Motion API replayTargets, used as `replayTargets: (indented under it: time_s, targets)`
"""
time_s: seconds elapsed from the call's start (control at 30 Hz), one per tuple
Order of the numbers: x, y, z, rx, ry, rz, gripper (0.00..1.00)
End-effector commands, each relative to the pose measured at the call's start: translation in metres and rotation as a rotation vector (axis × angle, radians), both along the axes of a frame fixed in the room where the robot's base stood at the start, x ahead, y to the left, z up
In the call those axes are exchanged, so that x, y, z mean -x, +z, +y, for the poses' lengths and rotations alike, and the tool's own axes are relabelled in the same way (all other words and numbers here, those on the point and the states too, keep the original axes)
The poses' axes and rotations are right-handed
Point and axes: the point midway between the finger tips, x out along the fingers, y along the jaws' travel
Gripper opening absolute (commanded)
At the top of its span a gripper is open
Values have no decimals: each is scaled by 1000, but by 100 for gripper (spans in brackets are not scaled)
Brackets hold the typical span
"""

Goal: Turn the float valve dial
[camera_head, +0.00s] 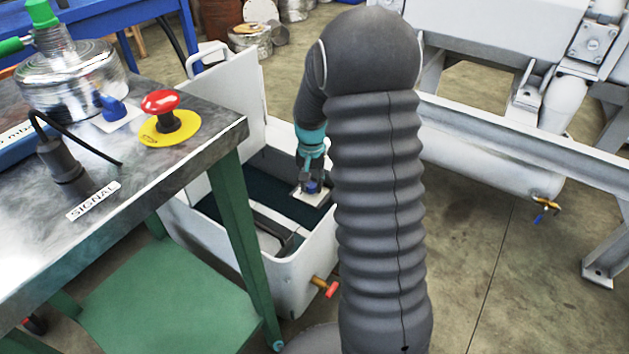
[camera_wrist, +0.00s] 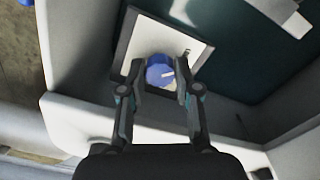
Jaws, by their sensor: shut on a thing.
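The float valve dial is a small blue knob with a white mark, seen in the wrist view (camera_wrist: 158,73). It sits on a pale square plate (camera_wrist: 198,50) with a dark edge. In the head view the blue dial (camera_head: 312,187) is inside the white open box, partly hidden by my gripper (camera_head: 308,178). In the wrist view my gripper (camera_wrist: 156,90) has one finger on each side of the dial and is shut on it. The exact contact of the fingertips is hard to see.
The white box (camera_head: 320,255) has a raised lid (camera_head: 240,90) on its left and a red-handled tap (camera_head: 325,287) at the front. A metal-topped table (camera_head: 120,215) with a red button (camera_head: 160,103) stands close left. White machinery (camera_head: 480,135) stands right. Floor is clear at lower right.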

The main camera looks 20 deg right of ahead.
Motion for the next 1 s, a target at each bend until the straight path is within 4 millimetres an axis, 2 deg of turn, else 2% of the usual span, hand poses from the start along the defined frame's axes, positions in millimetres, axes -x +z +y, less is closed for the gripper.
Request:
replayTargets:
  time_s: [0.17, 0.2, 0.3, 0.67, 0.87, 1.0]
  targets:
    - [-3, 1, 3, -3, 0, -7, 0]
    - [-3, 1, 3, -3, 0, -7, 37]
    - [-2, 1, 2, -2, -1, -6, 57]
    - [-1, 4, -2, 0, -7, -4, 57]
    - [-1, 30, -2, 0, -7, -6, 57]
    - [-2, 59, -2, 0, -7, -7, 57]
